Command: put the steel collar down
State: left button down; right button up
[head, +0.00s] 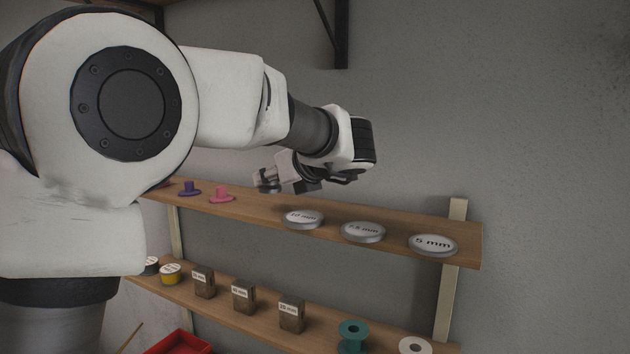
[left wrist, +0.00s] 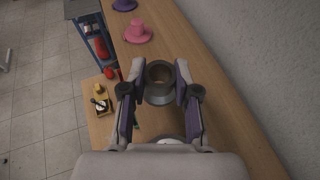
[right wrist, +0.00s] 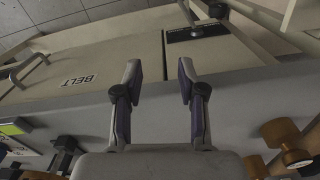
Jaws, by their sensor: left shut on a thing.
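The steel collar (left wrist: 160,82) is a grey flanged ring with an open bore. It sits between the fingers of my left gripper (left wrist: 158,92), which is shut on it. In the head view my left gripper (head: 270,180) and the collar are small and over the upper wooden shelf (head: 380,214), between a pink flanged piece (head: 221,195) and the 10 mm disc (head: 303,219). I cannot tell whether the collar touches the shelf. My right gripper (right wrist: 160,75) is open and empty in the right wrist view, over a grey surface near a "BELT" label.
The 7.5 mm disc (head: 363,232) and 5 mm disc (head: 432,245) lie further right on the upper shelf. A purple flanged piece (head: 189,187) stands left of the pink one. The lower shelf holds labelled blocks (head: 243,297) and a teal spool (head: 352,337).

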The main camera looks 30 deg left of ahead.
aim_at(264, 208)
pick_arm(q)
jog(key=x, duration=0.1)
jog(key=p+x, duration=0.1)
jog(key=x, duration=0.1)
jog(key=shift+w+a+r, duration=0.1)
jog(key=shift+a+r, duration=0.15)
jog(key=shift+a, duration=0.15)
jog(key=f+p, duration=0.2)
jog(key=f, duration=0.1)
jog(key=shift+w+f, duration=0.15)
jog(key=shift+w, duration=0.05)
jog(key=shift+s+d, duration=0.1)
jog(key=shift+s, duration=0.05)
pick_arm(e)
notch_tip(264, 208, up, 4)
pick_arm(q)
jog(key=shift+f, duration=0.25)
jog(key=c, duration=0.9)
grip_release()
jog(key=shift+o, duration=0.2)
pick_arm(e)
jog(key=shift+f, duration=0.2)
